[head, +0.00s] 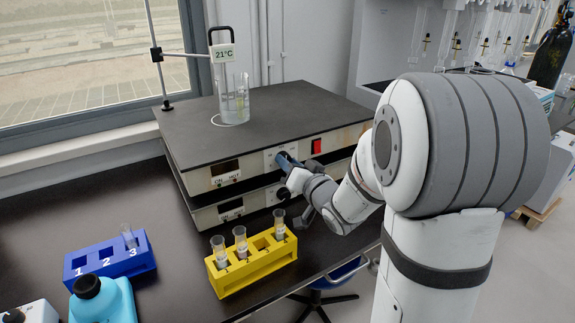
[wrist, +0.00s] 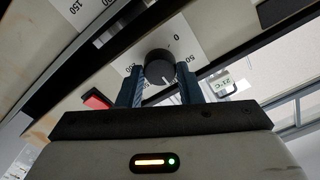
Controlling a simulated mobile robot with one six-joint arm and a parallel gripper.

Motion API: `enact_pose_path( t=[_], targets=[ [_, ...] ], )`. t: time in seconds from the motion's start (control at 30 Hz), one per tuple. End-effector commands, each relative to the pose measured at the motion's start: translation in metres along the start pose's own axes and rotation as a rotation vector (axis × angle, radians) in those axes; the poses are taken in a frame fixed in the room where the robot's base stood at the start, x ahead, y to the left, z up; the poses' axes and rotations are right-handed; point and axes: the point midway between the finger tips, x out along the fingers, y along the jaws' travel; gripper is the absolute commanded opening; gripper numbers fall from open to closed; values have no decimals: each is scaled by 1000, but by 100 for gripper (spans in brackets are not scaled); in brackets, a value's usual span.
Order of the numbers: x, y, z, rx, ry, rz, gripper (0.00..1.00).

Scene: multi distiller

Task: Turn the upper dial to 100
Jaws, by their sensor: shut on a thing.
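The multi distiller's upper unit (head: 262,104) is a wide box with a dark top. In the head view my gripper (head: 286,161) is at its front panel and hides the upper dial. In the wrist view the upper dial (wrist: 160,68) is a round black knob between the two blue fingers of my gripper (wrist: 161,80), which is shut on it. The numbers 0 and 50 show around the dial; the mark at its left is partly hidden by a finger. A pale pointer line shows on the knob, but its exact reading is unclear.
The lower dial (head: 281,193) sits just below my gripper. A red switch (head: 316,146) is right of the upper dial. A yellow rack (head: 259,270) with several tubes stands in front, close to my wrist. A blue rack (head: 110,262) stands left. A beaker (head: 233,98) stands on top.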

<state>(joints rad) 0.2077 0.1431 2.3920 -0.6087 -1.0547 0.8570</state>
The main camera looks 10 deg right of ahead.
Motion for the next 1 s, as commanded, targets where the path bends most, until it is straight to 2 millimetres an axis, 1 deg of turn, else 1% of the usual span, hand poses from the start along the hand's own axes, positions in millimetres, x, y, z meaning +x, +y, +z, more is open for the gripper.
enact_pose_path(
  t=[0.03,0.13,0.17,0.4,0.63,0.73,0.87,1.0],
  targets=[
    [-1,1,7,2,-15,3,10],
    [-1,1,7,2,-15,3,10],
    [-1,1,7,2,-15,3,34],
    [0,0,4,0,-8,1,54],
    [0,0,2,-1,-4,0,55],
    [-6,0,1,-1,-4,1,55],
    [-25,0,1,-2,-2,2,55],
    [-53,0,1,-1,-3,3,55]
  ],
)
